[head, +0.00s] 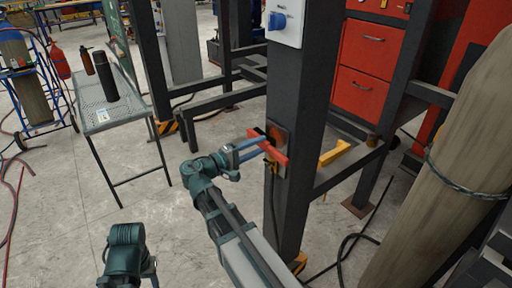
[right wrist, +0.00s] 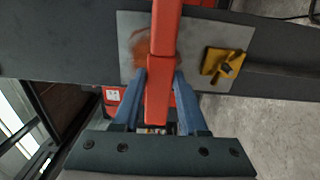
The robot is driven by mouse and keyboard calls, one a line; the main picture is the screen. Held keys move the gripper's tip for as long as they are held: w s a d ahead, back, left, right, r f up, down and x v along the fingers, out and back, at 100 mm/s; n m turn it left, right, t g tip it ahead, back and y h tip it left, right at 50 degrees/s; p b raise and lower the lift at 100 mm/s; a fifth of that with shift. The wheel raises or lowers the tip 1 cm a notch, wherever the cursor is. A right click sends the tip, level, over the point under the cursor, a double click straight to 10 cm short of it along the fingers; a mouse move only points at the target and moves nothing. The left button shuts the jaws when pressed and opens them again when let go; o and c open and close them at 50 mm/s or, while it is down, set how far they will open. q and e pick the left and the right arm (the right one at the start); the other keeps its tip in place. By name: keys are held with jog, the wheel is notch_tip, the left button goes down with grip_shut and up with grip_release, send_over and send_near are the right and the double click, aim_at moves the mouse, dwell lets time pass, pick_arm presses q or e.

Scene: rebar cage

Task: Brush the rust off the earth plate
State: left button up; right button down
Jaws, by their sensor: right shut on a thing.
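The earth plate (right wrist: 200,30) is a grey metal plate on the dark steel column. It also shows in the head view (head: 283,135), partly behind the brush. Orange-brown rust (right wrist: 139,50) marks its left part in the right wrist view. My right gripper (head: 256,147) is shut on the red brush (right wrist: 160,88), whose bar lies across the front of the plate. The bristles are hidden, so I cannot tell whether they touch. A brass clamp (right wrist: 224,66) sits on the plate's right part in the right wrist view. My left gripper is out of view; only part of that arm shows.
The column (head: 299,90) carries a white box (head: 285,22) above the plate. A yellow bracket (head: 335,152) sits on the frame to the right. A mesh table (head: 118,113) with a dark bottle (head: 105,76) stands at left. Cables lie on the floor.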

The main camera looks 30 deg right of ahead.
aim_at(268, 151)
jog(key=shift+d, duration=0.4)
jog(key=shift+s, duration=2)
jog(key=shift+s, duration=0.1)
jog(key=shift+s+d, duration=0.2)
jog(key=shift+s, duration=0.75)
jog(key=shift+s+d, duration=0.15)
jog(key=shift+s, duration=0.8)
jog(key=shift+w+a, duration=0.1)
jog(key=shift+w, duration=0.05)
jog(key=shift+w, duration=1.95)
